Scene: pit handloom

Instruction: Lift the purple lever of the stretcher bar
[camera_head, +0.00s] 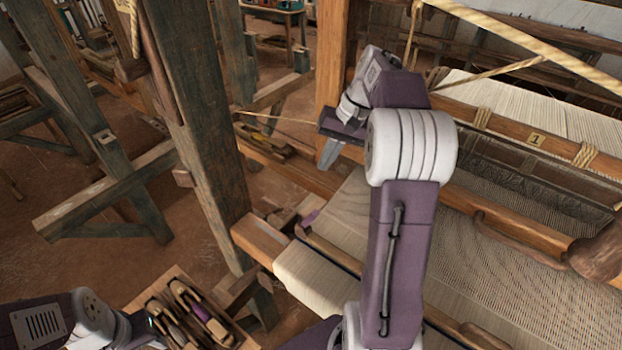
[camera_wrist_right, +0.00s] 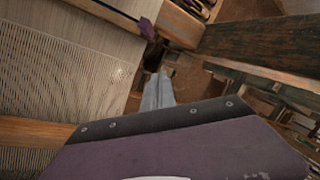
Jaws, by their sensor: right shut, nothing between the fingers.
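The purple lever (camera_head: 309,219) is a small piece at the left end of the stretcher bar (camera_head: 329,250), which lies across the cloth near its left edge. In the right wrist view the lever (camera_wrist_right: 148,29) shows above the fingertips, by the cloth's edge. My right gripper (camera_head: 329,154) is shut and empty, with its fingers pointing down. It is above and beyond the lever, apart from it. In the right wrist view its grey fingers (camera_wrist_right: 158,92) are together.
The woven cloth (camera_head: 310,282) spreads under my right arm. A thick wooden post (camera_head: 200,110) stands left of the loom. A wooden tray (camera_head: 133,302) with several shuttles is at the bottom left. A rope (camera_head: 275,117) runs near my right gripper.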

